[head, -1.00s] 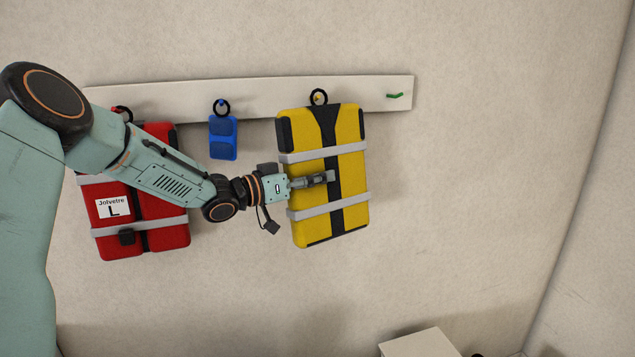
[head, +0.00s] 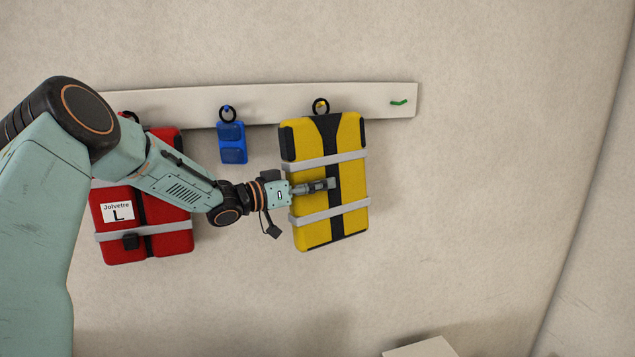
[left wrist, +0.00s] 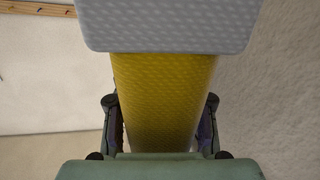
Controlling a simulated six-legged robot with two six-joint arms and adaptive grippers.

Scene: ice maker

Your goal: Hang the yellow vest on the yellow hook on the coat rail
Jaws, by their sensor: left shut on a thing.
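The yellow vest (head: 350,190) has black panels and two grey bands. It is upright in front of the wall, below the coat rail (head: 270,103). The black ring (head: 321,106) at its top overlaps the yellow hook (head: 322,103); I cannot tell whether the ring is around the hook. My left gripper (head: 325,185) is shut on the vest at its middle. In the left wrist view the yellow side of the vest (left wrist: 165,100) fills the space between the fingers, with a grey band above. My right gripper is not in view.
A red vest (head: 165,240) hangs at the left, partly behind my left arm. A small blue item (head: 232,142) hangs from a blue hook. A green hook (head: 399,102) at the rail's right end is empty. A pale box (head: 420,347) stands below right.

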